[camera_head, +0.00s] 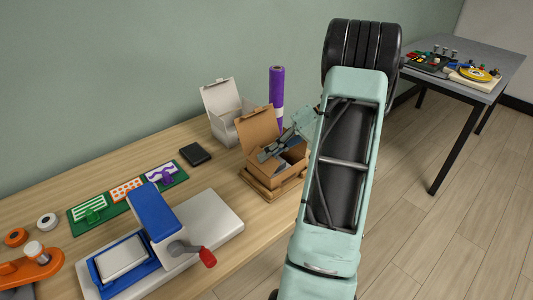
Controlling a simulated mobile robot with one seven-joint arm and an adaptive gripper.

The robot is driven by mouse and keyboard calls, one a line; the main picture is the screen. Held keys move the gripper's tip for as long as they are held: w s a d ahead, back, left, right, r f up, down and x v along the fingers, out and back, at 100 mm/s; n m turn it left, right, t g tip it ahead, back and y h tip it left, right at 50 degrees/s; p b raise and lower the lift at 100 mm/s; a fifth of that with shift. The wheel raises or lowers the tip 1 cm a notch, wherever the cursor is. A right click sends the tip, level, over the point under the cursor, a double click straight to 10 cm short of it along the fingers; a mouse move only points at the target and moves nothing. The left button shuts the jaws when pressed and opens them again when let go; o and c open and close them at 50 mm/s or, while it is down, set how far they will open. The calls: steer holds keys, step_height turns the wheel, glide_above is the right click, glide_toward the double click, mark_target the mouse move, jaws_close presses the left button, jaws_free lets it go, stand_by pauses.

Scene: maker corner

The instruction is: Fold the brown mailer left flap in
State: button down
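The brown mailer (290,179) is an open cardboard box near the table's right edge, beside my arm. Its lid (257,130) stands up at the back left. A flat brown piece (257,189) sticks out low at its front left; I cannot tell if it is a flap or a base under the box. My gripper (266,155) is over the box opening, close to its left side, with its fingers pointing left and down. It is too small to see whether it touches a flap or how far apart the fingers are. My arm hides the right side of the mailer.
A white open box (226,120) and a purple roll (277,90) stand behind the mailer. A black square object (195,154) lies to the left. A blue and white press (152,212) with a red-knobbed handle stands front left. Bare wood (222,180) lies between press and mailer.

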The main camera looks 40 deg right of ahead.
steer(key=c, duration=2.7)
jaws_free()
steer(key=o, duration=0.5)
steer(key=shift+c, duration=0.2)
steer(key=v, duration=1.2)
steer(key=shift+d+f, duration=0.1)
steer(key=shift+c, duration=0.3)
